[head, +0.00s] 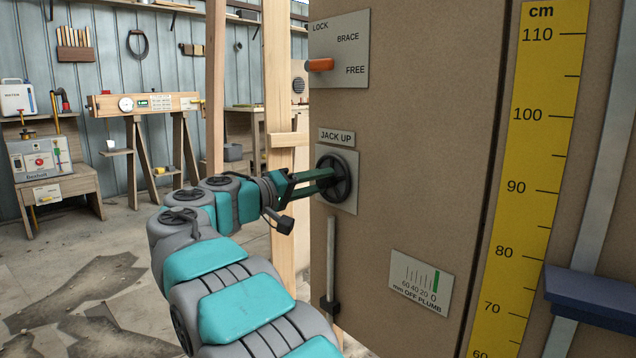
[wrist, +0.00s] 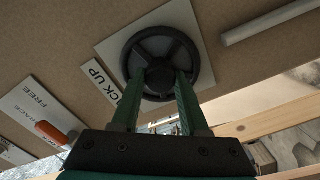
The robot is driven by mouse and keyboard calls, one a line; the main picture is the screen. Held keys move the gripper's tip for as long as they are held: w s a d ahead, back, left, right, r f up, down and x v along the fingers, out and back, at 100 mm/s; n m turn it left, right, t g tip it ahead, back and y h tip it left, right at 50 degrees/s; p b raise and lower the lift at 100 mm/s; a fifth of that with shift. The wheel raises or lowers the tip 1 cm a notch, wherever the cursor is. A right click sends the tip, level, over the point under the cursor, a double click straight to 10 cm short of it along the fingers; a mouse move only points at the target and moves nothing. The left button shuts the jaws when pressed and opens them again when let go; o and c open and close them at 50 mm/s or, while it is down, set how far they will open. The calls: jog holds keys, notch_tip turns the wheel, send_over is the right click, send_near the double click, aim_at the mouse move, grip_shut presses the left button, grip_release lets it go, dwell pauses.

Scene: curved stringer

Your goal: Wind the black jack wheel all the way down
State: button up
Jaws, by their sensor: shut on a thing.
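The black jack wheel (head: 336,177) is mounted on a pale square plate on the brown panel, under a "JACK UP" label (head: 337,137). My gripper (head: 326,177) reaches it from the left. In the wrist view the wheel (wrist: 160,37) has a round rim, spokes and a central hub. The two green fingers of my gripper (wrist: 160,80) sit on either side of the hub and are shut on it. The fingertips partly hide the lower part of the wheel.
An orange lever (head: 320,65) sits on a lock/brace/free plate above the wheel. A grey bar (head: 331,260) and an off-plumb gauge (head: 421,283) are below. A yellow cm scale (head: 530,150) stands at right. Wooden posts (head: 277,140) rise behind my arm.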

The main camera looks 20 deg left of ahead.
grip_shut()
jog(key=shift+w+d+n+p, duration=0.1)
jog(key=shift+n+p, duration=0.4)
jog(key=shift+p, duration=0.15)
jog(key=shift+n+p, duration=1)
jog(key=shift+p, duration=0.8)
jog(key=n+p, duration=0.3)
jog(key=p, duration=0.2)
jog(key=shift+n, duration=0.4)
jog(key=shift+f+p, duration=0.15)
jog(key=shift+p, duration=0.25)
